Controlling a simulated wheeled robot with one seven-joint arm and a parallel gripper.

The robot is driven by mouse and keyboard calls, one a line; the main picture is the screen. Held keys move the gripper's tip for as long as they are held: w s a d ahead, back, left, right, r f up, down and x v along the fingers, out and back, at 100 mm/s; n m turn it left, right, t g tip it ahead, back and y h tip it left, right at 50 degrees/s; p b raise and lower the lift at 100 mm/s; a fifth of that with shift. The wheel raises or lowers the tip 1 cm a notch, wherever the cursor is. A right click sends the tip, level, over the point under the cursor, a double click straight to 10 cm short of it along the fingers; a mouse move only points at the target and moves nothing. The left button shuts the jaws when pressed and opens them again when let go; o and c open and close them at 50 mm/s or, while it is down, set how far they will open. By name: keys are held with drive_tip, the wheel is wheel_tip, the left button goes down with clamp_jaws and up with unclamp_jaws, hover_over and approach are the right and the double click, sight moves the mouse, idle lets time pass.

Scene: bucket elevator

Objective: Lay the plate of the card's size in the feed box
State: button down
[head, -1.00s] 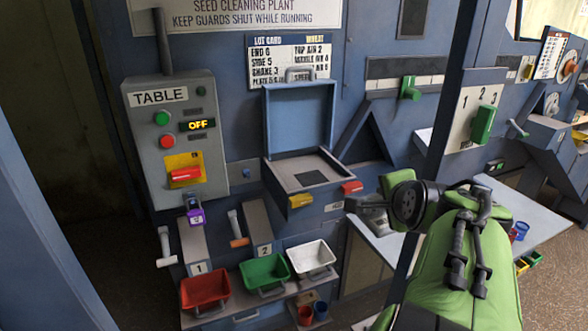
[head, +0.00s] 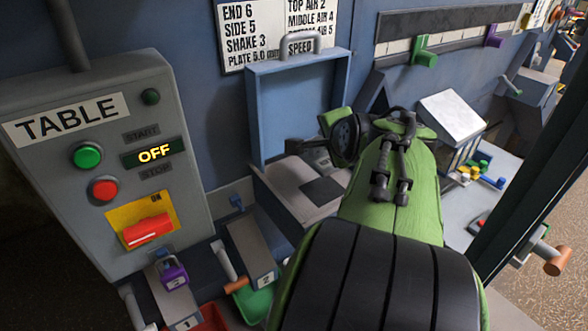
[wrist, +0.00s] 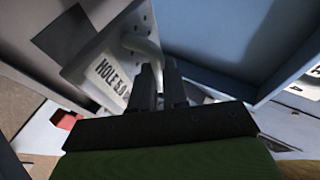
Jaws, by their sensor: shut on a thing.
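The plate (wrist: 98,78) is pale, has a handle and is marked "HOLE 5.0" in the wrist view. My gripper (wrist: 160,82) is shut on its handle. The plate's far part is cut off or hidden, so I cannot tell whether it touches the feed box. The feed box (head: 285,188) has its blue lid (head: 298,105) standing open, and a dark square shows on its pale inside floor. In the head view my gripper (head: 312,150) is at the right of the box, mostly hidden by my arm. The lot card (head: 280,32) on the wall reads "PLATE 5.0".
The grey TABLE control box (head: 105,165), showing OFF, stands left of the feed box. Chutes 1 and 2 (head: 250,250) lie in front.

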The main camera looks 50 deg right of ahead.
drive_tip(key=shift+w+d, duration=0.1)
drive_tip(key=shift+w, duration=0.1)
drive_tip(key=f+b, duration=0.1)
drive_tip(key=f, duration=0.2)
drive_tip(key=f+b, duration=0.1)
drive_tip(key=f, duration=0.2)
drive_tip(key=f+b, duration=0.1)
drive_tip(key=f, duration=0.3)
drive_tip(key=shift+s, duration=0.25)
drive_tip(key=shift+r, duration=0.15)
drive_tip(key=c, duration=1.1)
unclamp_jaws()
drive_tip(key=p+v, duration=0.1)
drive_tip(key=v, duration=0.6)
drive_tip(key=shift+s+a+r, duration=0.1)
drive_tip(key=shift+s+a, duration=0.1)
drive_tip(key=shift+a, duration=0.05)
